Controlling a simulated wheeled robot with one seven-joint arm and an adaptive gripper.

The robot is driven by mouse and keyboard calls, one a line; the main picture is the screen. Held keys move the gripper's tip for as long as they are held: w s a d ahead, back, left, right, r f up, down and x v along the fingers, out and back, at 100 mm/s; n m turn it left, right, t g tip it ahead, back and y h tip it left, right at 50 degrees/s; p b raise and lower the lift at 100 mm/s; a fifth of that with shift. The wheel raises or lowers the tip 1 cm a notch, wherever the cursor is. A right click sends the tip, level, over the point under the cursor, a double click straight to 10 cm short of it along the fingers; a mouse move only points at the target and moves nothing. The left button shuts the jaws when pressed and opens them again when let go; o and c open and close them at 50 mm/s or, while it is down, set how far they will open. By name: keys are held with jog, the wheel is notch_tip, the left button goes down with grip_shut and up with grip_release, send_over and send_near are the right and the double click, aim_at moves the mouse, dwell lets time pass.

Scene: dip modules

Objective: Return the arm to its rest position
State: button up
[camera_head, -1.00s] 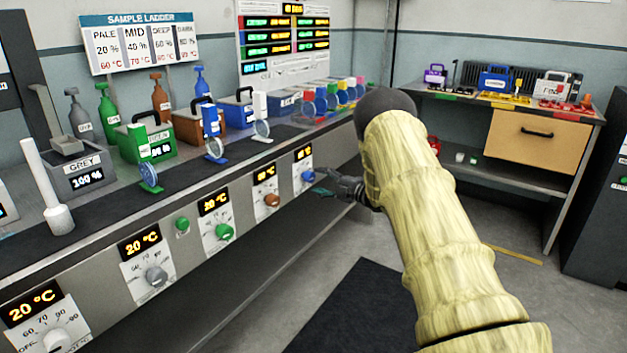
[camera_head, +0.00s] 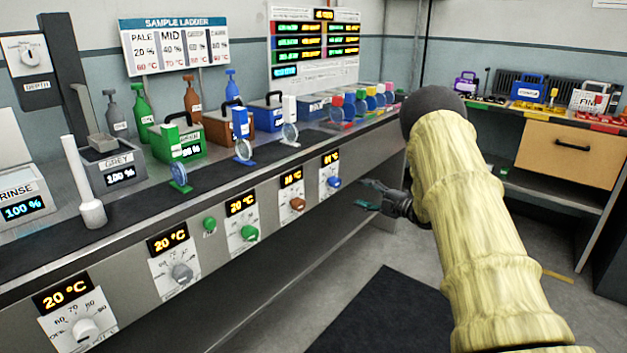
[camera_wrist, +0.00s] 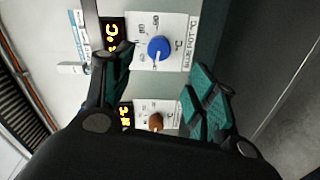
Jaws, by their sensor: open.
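My gripper (camera_head: 366,197) is in front of the bench's front panel, near the blue dial at its far end. Its fingers look spread and hold nothing. In the wrist view my gripper (camera_wrist: 165,92) shows its teal finger pads apart, with the blue dial (camera_wrist: 159,48) and the brown dial (camera_wrist: 155,121) on the panel beyond them. The same blue dial (camera_head: 333,182) and brown dial (camera_head: 297,204) show in the head view. My yellow-sleeved arm reaches across the right half of the head view and hides part of the back of the room.
The long bench (camera_head: 130,222) on the left carries colored tanks, spray bottles and several round discs on stands. A green button (camera_head: 209,224) and more dials line its front. A side table (camera_head: 545,148) with a drawer stands at the back right. The floor around the dark mat (camera_head: 385,310) is clear.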

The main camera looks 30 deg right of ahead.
jog(key=s+a+f+m+g+h, duration=0.1)
jog(key=s+a+f+m+h, duration=0.2)
jog(key=a+f, duration=0.4)
jog(key=s+a+f+m+g+h, duration=0.1)
jog(key=s+a+f+m+g, duration=0.25)
jog(key=f, duration=0.55)
jog(key=s+a+f+m+t+h, duration=0.1)
jog(key=s+a+f+m, duration=0.2)
jog(key=a+f+m, duration=0.35)
jog(key=s+a+f+m+g+h, duration=0.1)
jog(key=s+a+f+g, duration=0.1)
jog(key=s+a+f, duration=0.4)
jog(key=s+a+f+m+g, duration=0.1)
jog(key=s+a+f+g, duration=0.25)
jog(key=s, duration=0.45)
jog(key=s+a+f+m+g+h, duration=0.1)
jog(key=s+a+f+m, duration=0.1)
jog(key=s+a+f, duration=0.5)
jog(key=s+a+r+m+g, duration=0.1)
jog(key=s+a+m+g, duration=0.2)
jog(key=s, duration=0.9)
jog(key=s+a+r+g, duration=0.1)
jog(key=s+a+g, duration=0.25)
jog(key=s, duration=0.85)
notch_tip(320, 180, up, 22)
jog(key=a+p, duration=0.1)
jog(key=p, duration=2.1)
jog(key=shift+s+r, duration=0.15)
jog(key=shift+s, duration=0.15)
